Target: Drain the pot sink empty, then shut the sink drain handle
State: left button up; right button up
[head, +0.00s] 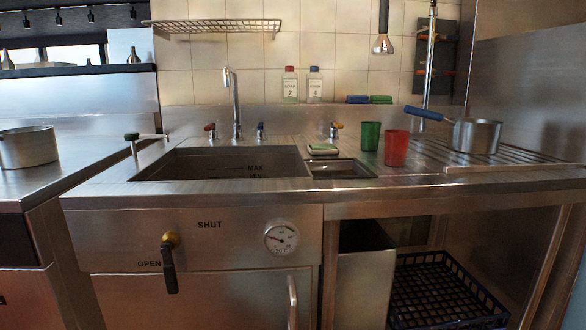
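The pot sink (160,166) is a wide steel basin set in the counter at the middle left, with MAX and MIN marks on its inner right side. I cannot tell from here whether any water stands in it. The sink drain handle (170,270) is a black lever on a brass pivot on the front panel below the sink. It points straight down, beside the OPEN label (148,264); the SHUT label (209,225) is up and to the right of the pivot. Neither of my grippers is in view.
A tall tap (235,105) stands behind the sink. Green (370,137) and red (396,148) cups and a blue-handled pot (475,136) stand right. A vertical bar handle (292,303) and dial (281,239) are right of the drain handle.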

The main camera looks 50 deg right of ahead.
aim_at(170, 273)
jog(key=z, duration=0.8)
